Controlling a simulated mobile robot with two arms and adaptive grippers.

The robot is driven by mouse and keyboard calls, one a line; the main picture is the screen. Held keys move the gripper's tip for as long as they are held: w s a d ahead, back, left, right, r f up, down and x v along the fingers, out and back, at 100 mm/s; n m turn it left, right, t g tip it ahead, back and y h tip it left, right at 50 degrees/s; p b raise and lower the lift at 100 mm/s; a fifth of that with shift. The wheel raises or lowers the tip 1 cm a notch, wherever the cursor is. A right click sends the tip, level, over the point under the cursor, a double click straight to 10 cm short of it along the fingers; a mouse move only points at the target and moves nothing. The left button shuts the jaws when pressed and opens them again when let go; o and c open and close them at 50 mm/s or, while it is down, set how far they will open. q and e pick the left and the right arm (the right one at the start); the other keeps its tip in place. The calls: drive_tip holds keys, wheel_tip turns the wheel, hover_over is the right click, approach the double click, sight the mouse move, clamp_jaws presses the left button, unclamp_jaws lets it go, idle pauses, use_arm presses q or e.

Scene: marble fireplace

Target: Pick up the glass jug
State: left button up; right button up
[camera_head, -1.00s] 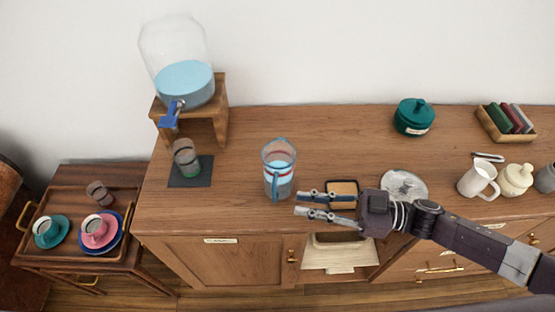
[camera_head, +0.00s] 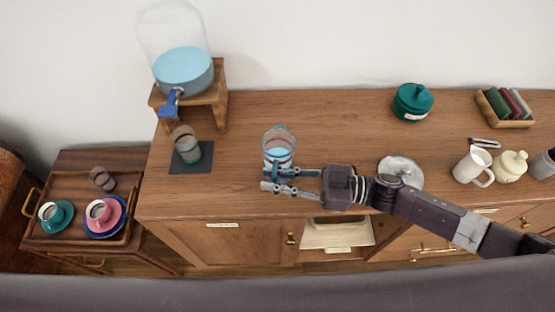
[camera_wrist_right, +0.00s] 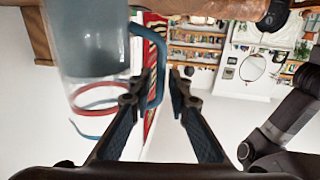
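The glass jug (camera_head: 279,143) stands upright on the wooden cabinet top, left of centre. It is clear, with a blue handle, red and blue bands and blue liquid inside. My right gripper (camera_head: 268,180) is at the jug's near side, its two fingers apart and pointing left across the jug's lower part. In the right wrist view the jug (camera_wrist_right: 92,40) fills the upper left. Its blue handle (camera_wrist_right: 161,60) shows in the gap between the open fingertips (camera_wrist_right: 162,82); I cannot tell whether they touch it. My left gripper is not in view.
A water dispenser (camera_head: 184,72) on a wooden stand and a glass (camera_head: 186,147) on a dark mat are to the left. A glass lid (camera_head: 401,174), teal pot (camera_head: 412,103) and white mug (camera_head: 473,167) are to the right. The cabinet top behind the jug is clear.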

drive_tip(key=shift+c, duration=0.6)
clamp_jaws()
drive_tip(key=shift+r, duration=0.1)
